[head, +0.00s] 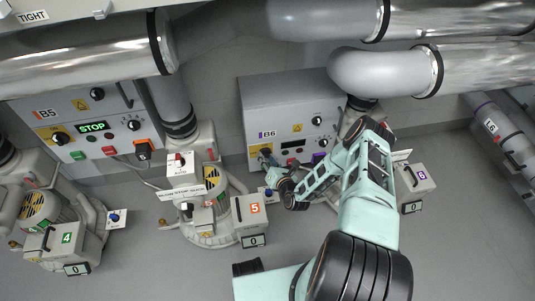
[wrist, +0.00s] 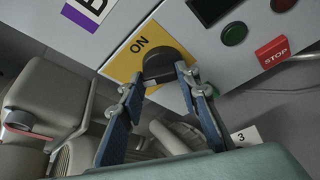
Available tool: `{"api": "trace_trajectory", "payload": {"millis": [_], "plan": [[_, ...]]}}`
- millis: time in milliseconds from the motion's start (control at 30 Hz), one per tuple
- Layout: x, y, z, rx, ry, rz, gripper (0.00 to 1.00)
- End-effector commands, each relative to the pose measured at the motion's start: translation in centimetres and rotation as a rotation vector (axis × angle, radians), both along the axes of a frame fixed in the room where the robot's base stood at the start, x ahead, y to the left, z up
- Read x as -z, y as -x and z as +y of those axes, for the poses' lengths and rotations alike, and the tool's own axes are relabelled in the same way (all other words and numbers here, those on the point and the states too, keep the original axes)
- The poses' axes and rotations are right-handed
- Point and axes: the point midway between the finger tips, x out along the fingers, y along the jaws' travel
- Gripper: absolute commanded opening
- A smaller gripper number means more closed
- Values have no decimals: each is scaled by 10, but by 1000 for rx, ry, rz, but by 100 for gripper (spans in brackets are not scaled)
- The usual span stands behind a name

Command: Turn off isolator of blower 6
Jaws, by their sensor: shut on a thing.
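The blower 6 control box (head: 290,105) is a grey panel labelled B6 on the wall, right of centre in the head view. Its isolator is a black rotary knob (wrist: 164,62) on a yellow plate (wrist: 122,64) marked ON in the wrist view. My gripper (wrist: 156,80) is shut on the knob, with one blue finger on each side of it. In the head view my gripper (head: 266,162) is at the box's lower left corner and partly hides the isolator. The knob's exact pointing direction is unclear.
Box B5 (head: 75,108) shows STOP at the left. Blower 5 (head: 210,215) stands left of my arm. Large pipes (head: 385,72) run above.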

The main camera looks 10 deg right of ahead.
Motion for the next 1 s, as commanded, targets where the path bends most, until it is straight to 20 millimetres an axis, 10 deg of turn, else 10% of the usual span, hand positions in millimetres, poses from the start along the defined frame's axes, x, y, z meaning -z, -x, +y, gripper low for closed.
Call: {"api": "trace_trajectory", "payload": {"millis": [1000], "plan": [[-4,-7,6,0,536,-18,6]]}}
